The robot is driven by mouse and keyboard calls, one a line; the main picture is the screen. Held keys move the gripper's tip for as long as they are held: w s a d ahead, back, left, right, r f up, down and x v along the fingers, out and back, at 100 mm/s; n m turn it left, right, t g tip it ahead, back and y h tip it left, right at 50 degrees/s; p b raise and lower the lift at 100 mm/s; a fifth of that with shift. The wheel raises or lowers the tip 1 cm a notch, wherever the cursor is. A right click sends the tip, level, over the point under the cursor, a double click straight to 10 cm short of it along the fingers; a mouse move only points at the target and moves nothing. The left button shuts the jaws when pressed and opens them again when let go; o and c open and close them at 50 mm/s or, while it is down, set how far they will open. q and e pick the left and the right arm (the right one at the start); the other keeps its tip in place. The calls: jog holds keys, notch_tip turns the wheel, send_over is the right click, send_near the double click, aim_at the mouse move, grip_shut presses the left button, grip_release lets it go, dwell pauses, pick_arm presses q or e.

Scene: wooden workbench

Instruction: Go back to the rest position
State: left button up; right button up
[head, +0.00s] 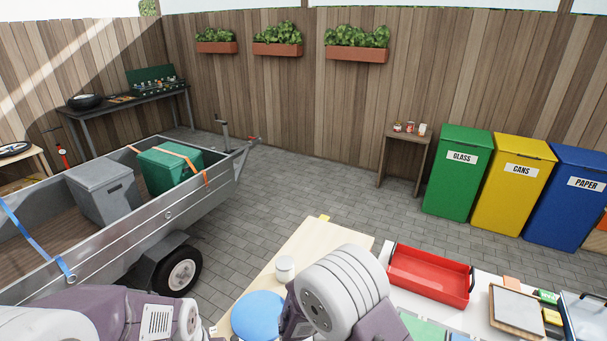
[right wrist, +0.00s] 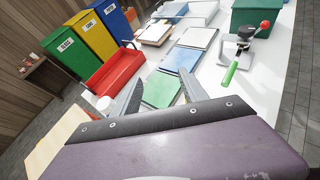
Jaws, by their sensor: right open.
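My right gripper (right wrist: 160,92) shows in the right wrist view with its two grey fingers spread apart. Nothing is between them; the green panel on the bench lies beyond the gap. In the head view my right arm comes up at the bottom centre over the workbench (head: 307,245), hiding part of it. My left arm shows at the bottom left edge; its gripper is out of the picture.
A red tray (head: 430,275) lies on the white bench top, with a white jar (head: 285,268) and a blue round thing (head: 258,313) nearer. A trailer (head: 160,220) stands left. Green, yellow and blue bins (head: 512,188) stand at the back right. Paving between is clear.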

jog(key=s+d+r+m+g+y, duration=0.1)
jog(key=s+d+m+g+y, duration=0.5)
jog(key=s+m, duration=0.55)
pick_arm(q)
jog(key=shift+s+d, duration=0.1)
jog(key=shift+d, duration=0.05)
pick_arm(e)
jog(key=w+a+f+m+t+y, duration=0.1)
jog(key=w+a+m+t+y, duration=0.3)
jog(key=a+m+y, duration=0.3)
jog(key=a, duration=0.2)
jog(key=shift+a+f+m, duration=0.2)
jog(key=shift+a+m, duration=0.15)
jog(key=shift+w, duration=0.1)
